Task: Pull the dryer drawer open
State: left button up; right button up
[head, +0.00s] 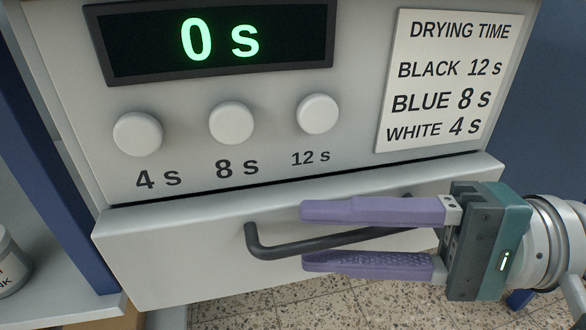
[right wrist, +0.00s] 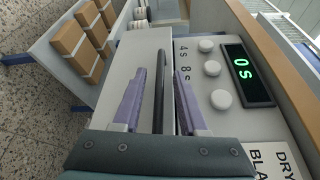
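The dryer drawer (head: 165,262) has a pale front under the dryer's panel, with a thin dark gap along its top edge. Its dark bar handle (head: 285,250) runs across the front, and it also shows in the right wrist view (right wrist: 159,90). My right gripper (head: 304,236) comes in from the right with one purple finger above the handle and one below. In the right wrist view the gripper (right wrist: 159,72) is open, with the bar between its fingers and gaps on both sides. My left gripper is not in view.
Above the drawer are a display reading 0 s (head: 220,40), three round white buttons (head: 231,123) and a drying time sign (head: 448,80). A jar (head: 12,265) stands at the left edge. Boxes on a shelf (right wrist: 75,40) show in the wrist view. Speckled floor lies below the drawer.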

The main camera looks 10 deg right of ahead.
grip_shut()
dwell(1.3)
